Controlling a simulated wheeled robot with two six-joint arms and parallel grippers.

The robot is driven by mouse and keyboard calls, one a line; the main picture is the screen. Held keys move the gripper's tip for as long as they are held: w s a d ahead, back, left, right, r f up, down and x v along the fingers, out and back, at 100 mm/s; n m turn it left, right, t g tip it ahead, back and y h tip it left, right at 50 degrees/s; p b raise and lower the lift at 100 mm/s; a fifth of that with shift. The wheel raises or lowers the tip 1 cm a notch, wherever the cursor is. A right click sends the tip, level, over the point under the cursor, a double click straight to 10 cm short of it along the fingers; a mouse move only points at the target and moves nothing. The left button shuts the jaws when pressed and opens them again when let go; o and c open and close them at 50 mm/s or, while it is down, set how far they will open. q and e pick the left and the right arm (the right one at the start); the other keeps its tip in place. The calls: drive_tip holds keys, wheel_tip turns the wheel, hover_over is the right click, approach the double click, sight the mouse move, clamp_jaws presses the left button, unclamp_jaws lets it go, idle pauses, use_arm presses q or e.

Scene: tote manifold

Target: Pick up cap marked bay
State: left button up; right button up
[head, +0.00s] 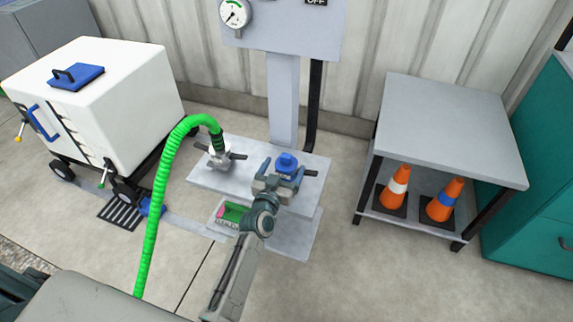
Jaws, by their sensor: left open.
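A blue cap (287,161) sits on a valve fitting on the grey manifold shelf (318,182); no marking on it is readable. My left gripper (280,172) is open, its two fingers pointing toward the cap from the near side. The fingers overlap the lower part of the cap in the picture; I cannot tell whether they touch it. The fitting under the cap is mostly hidden by the gripper. My right gripper is not in view.
A green hose (160,190) joins a second fitting left of the cap. A white wheeled tote (110,85) stands left. A grey table (450,125) with two orange cones (396,188) stands right.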

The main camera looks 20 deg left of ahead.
sight(286, 155)
use_arm(q)
drive_tip(key=shift+w, duration=1.4)
drive_tip(key=c, duration=1.2)
drive_tip(key=shift+o, duration=0.2)
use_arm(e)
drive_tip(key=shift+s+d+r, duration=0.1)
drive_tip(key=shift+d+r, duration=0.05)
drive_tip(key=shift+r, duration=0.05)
use_arm(q)
drive_tip(key=shift+r, duration=0.1)
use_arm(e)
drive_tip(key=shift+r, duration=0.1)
use_arm(q)
drive_tip(key=shift+r, duration=0.1)
wheel_tip(286, 155, up, 4)
drive_tip(key=p, duration=0.4)
drive_tip(key=shift+r, duration=0.15)
wheel_tip(286, 155, up, 5)
drive_tip(key=p, duration=0.3)
drive_tip(key=shift+r, duration=0.15)
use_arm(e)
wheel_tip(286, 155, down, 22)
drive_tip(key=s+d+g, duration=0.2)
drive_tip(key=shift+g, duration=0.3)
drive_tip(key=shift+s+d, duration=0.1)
